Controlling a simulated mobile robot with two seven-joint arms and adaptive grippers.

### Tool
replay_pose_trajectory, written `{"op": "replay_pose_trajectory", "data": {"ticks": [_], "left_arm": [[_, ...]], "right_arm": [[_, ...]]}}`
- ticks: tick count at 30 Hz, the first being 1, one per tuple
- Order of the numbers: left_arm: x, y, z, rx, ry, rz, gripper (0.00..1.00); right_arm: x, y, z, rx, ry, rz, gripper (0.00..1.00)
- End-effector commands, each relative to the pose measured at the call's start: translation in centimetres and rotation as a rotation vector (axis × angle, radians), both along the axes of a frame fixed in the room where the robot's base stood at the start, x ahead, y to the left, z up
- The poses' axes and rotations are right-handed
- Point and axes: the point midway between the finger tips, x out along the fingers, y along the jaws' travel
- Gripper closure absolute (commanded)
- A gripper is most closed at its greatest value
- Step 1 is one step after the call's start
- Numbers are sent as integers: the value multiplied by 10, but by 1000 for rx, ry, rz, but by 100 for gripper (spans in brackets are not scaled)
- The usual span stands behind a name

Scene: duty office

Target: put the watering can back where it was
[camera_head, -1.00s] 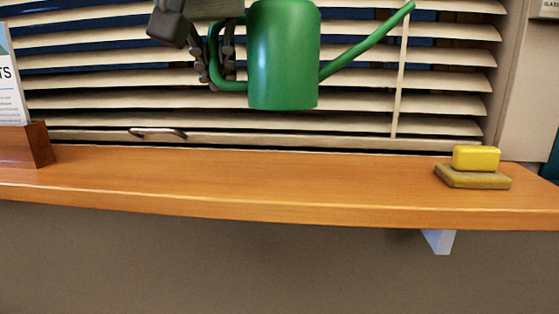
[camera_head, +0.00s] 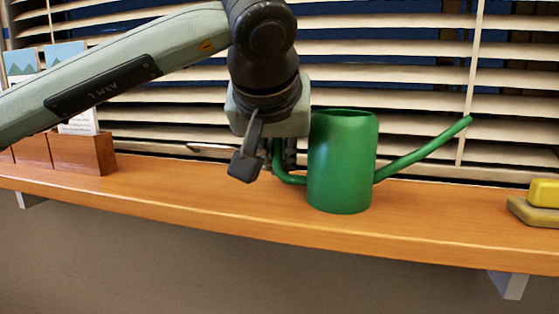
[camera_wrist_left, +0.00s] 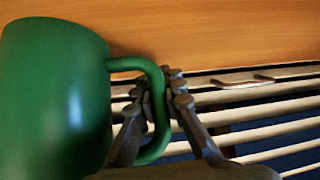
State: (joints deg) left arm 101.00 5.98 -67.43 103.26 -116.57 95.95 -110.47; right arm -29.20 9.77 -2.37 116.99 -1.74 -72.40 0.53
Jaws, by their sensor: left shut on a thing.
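The green watering can (camera_head: 342,165) is upright at the wooden shelf (camera_head: 240,215), its spout pointing right. Its base appears at the shelf surface; I cannot tell whether it touches. My left gripper (camera_head: 284,165) is at the can's left side, shut on its handle. In the left wrist view, the gripper fingers (camera_wrist_left: 165,95) close around the handle of the can (camera_wrist_left: 55,100), which fills the left of that view. My right gripper is not in view.
A yellow sponge (camera_head: 543,193) lies on a dull yellow block (camera_head: 530,212) at the shelf's right. Wooden leaflet holders (camera_head: 83,153) stand at the left. Blinds (camera_head: 420,75) hang right behind the shelf. The shelf between can and sponge is clear.

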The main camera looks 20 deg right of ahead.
Motion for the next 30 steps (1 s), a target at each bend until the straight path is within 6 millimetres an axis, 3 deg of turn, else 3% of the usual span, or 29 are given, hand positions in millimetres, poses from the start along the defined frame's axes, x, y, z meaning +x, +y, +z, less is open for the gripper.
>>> {"op": "replay_pose_trajectory", "data": {"ticks": [9,10,15,25,30], "left_arm": [[0,0,0,-4,-2,0,100],[0,0,-1,0,-1,0,89],[0,0,-1,0,0,0,70],[0,0,2,-1,0,-1,70],[-13,6,17,-3,-4,-2,70]], "right_arm": [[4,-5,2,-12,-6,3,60],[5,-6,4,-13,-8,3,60],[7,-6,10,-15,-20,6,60],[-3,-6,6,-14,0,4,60],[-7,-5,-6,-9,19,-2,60]]}}
